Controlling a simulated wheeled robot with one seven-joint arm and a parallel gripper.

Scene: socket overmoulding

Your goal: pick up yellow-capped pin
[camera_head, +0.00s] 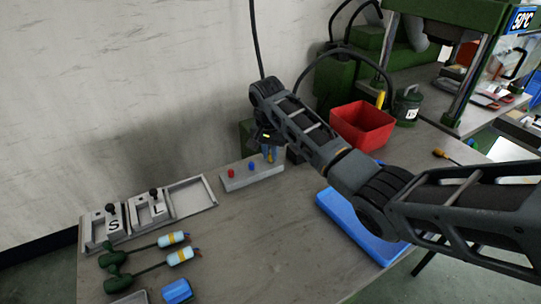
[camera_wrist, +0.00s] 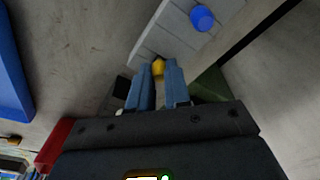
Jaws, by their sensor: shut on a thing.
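The yellow-capped pin (camera_wrist: 158,68) shows as a yellow cap between the blue fingertips in the wrist view. My gripper (camera_wrist: 160,72) is shut on it. In the head view my gripper (camera_head: 269,156) points down at the right end of the grey pin block (camera_head: 240,182), and the yellow cap is mostly hidden there. The block also shows in the wrist view (camera_wrist: 172,38). I cannot tell whether the pin is still seated in the block or raised from it.
A red-capped pin (camera_head: 232,173) and a blue-capped pin (camera_head: 252,166) stand in the block. A red bin (camera_head: 362,128) and a blue tray (camera_head: 345,222) lie to the right. Grey fixtures marked S and L (camera_head: 152,209) and green-handled tools (camera_head: 118,283) are at left.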

